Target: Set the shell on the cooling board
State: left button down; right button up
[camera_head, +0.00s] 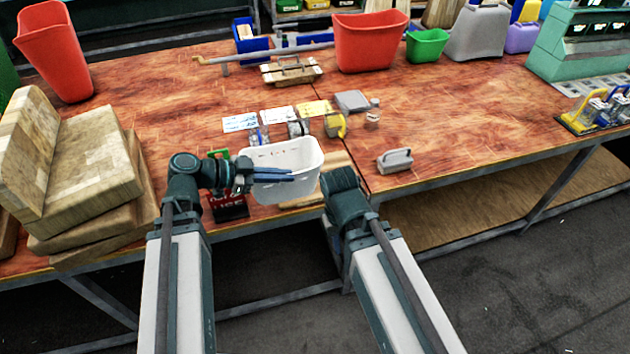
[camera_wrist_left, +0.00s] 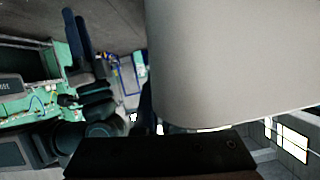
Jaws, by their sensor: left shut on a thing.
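The shell appears to be the white, open-topped tub (camera_head: 288,160) in the middle of the head view, at the table's front edge. My left gripper (camera_head: 290,176) is shut on its near side, with the blue fingers lying across the wall. In the left wrist view the pale tub wall (camera_wrist_left: 235,60) fills the upper right, very close. A light wooden board (camera_head: 338,165), perhaps the cooling board, shows partly behind and right of the tub. My right arm ends just right of the tub; its fingers are hidden in the head view. Dark blue fingers in the left wrist view seem to be my right gripper (camera_wrist_left: 77,35).
Thick wooden blocks (camera_head: 85,170) are stacked at the left. A sign (camera_head: 230,203) is partly hidden below my left wrist. Cards and small clamps lie behind the tub. A grey handled block (camera_head: 395,161) sits to the right. Red bins (camera_head: 370,42) stand farther back. The right tabletop has free room.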

pick_arm(q)
jog(key=w+d+f+b, duration=0.5)
jog(key=w+d, duration=0.6)
jog(key=shift+w, duration=0.35)
jog(key=shift+f, duration=0.1)
jog(key=c, duration=1)
grip_release()
